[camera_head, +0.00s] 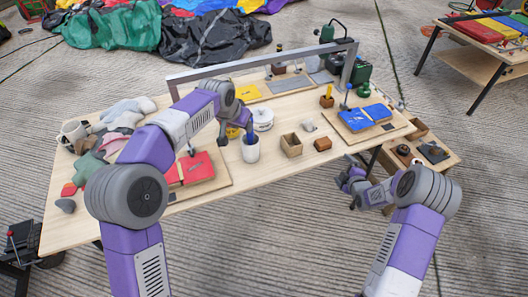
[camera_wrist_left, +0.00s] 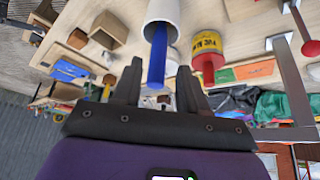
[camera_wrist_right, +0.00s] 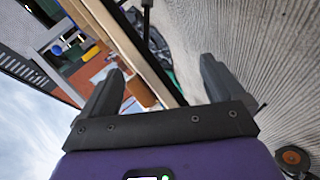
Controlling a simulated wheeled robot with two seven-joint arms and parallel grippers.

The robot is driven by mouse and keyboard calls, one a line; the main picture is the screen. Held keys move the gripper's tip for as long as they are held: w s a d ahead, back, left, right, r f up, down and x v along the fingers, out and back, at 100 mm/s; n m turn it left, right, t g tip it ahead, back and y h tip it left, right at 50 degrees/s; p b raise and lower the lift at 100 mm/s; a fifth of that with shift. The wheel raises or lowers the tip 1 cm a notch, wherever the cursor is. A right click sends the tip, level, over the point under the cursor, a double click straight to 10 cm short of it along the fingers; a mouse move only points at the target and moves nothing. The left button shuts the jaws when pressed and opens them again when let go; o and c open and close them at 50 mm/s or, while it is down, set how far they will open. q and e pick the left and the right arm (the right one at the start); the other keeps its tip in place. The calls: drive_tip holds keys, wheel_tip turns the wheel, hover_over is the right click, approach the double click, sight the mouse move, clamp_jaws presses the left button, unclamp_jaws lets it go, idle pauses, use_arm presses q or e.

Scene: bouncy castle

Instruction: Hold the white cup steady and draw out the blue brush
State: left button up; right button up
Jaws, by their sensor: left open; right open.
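The white cup (camera_head: 250,153) stands upright near the front middle of the table, and its rim side shows at the top of the left wrist view (camera_wrist_left: 168,12). The blue brush (camera_head: 249,137) sticks up out of it, and only its blue handle (camera_wrist_left: 157,55) shows. My left gripper (camera_wrist_left: 158,72) is open, and the handle's end appears between its fingers, apart from both. In the head view, my left gripper (camera_head: 236,133) is beside the handle, partly hidden. My right gripper (camera_wrist_right: 161,68) is open and empty, off the table's front edge (camera_head: 345,183).
A yellow-and-red can (camera_wrist_left: 207,48) and a white tub (camera_head: 263,120) stand close to the cup. A wooden box (camera_head: 291,145) is to its right, a red pad (camera_head: 197,167) to its left. A grey frame (camera_head: 260,62) spans the table.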

sight(251, 147)
drive_tip(key=w+d+r+n+t+y, duration=0.15)
drive_tip(key=w+r+n+t, duration=0.3)
drive_tip(key=r+n, duration=0.45)
drive_tip(key=w+a+r+m+y, duration=0.2)
drive_tip(key=a+r+y, duration=0.1)
drive_tip(key=a, duration=0.4)
drive_tip(key=a+r+m+g+y, duration=0.35)
drive_tip(key=a+m, duration=0.25)
drive_tip(key=a, duration=1.1)
drive_tip(key=s+a+f+m+g, duration=0.1)
drive_tip(key=a+m, duration=0.1)
drive_tip(key=s+a+f+m+g, duration=0.1)
drive_tip(key=a+f+m, duration=0.1)
drive_tip(key=a, duration=0.1)
drive_tip(key=s+a+f+m+g, duration=0.1)
drive_tip(key=s+a+f+m, duration=0.1)
drive_tip(key=a+m, duration=0.1)
drive_tip(key=shift+f, duration=0.1)
drive_tip(key=shift+w+a+f+y, duration=0.1)
drive_tip(key=shift+a+f+y, duration=0.05)
drive_tip(key=shift+y, duration=0.15)
drive_tip(key=shift+x, duration=3.6)
drive_tip(key=shift+f, duration=0.15)
drive_tip(key=c, duration=1.1)
